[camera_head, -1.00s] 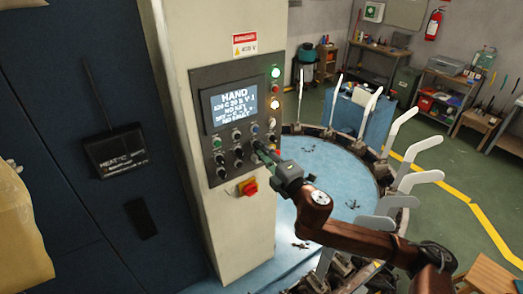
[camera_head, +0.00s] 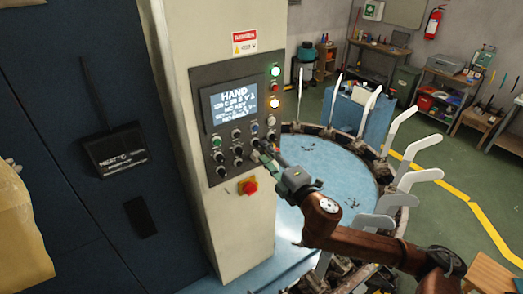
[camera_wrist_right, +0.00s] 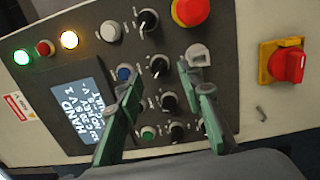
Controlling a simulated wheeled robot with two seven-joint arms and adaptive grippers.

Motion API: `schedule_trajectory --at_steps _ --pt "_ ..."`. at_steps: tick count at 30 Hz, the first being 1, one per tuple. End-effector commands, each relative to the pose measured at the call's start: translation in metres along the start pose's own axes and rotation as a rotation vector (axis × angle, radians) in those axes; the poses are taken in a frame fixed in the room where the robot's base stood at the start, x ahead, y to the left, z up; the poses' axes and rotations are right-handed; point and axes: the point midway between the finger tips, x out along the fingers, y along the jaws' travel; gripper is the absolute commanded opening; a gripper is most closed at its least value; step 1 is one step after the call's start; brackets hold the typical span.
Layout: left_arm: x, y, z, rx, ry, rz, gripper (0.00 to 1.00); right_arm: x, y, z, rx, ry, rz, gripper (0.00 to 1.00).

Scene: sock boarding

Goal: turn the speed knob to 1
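The control panel (camera_head: 228,84) on the pale column carries a lit screen (camera_head: 229,106), which reads HAND at the top, and several black knobs. The right wrist view shows a column of black knobs, an upper one (camera_wrist_right: 148,20), then one (camera_wrist_right: 158,66), one (camera_wrist_right: 168,100) and one (camera_wrist_right: 176,132). Their labels are too small to read, so I cannot tell which is the speed knob. My right gripper (camera_head: 262,152) is at the panel's lower right. In the wrist view its green fingers (camera_wrist_right: 166,86) stand apart on either side of the knob column, with nothing visibly gripped. My left gripper is out of view.
A red-and-yellow rotary switch (camera_head: 248,187) sits below the panel, close to my right gripper. A red mushroom button (camera_wrist_right: 190,10) is near the knobs. A round blue table (camera_head: 335,170) ringed by white sock forms (camera_head: 402,125) stands behind my right arm.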

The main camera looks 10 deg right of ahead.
Motion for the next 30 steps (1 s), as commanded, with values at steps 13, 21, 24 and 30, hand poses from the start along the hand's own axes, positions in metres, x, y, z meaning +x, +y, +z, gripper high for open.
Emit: schedule_trajectory --at_steps 13,21,24,30 --pt "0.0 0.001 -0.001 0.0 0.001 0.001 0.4 -0.08 -0.001 0.0 0.0 0.0 -0.002 0.34" --pt "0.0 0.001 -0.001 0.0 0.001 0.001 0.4 -0.088 -0.001 0.0 0.0 0.0 -0.001 0.34" --pt "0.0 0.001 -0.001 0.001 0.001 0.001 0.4 -0.088 -0.001 0.0 0.0 0.0 -0.001 0.34" --pt "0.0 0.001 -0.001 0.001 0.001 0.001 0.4 -0.087 -0.001 0.0 0.0 0.0 -0.001 0.34"
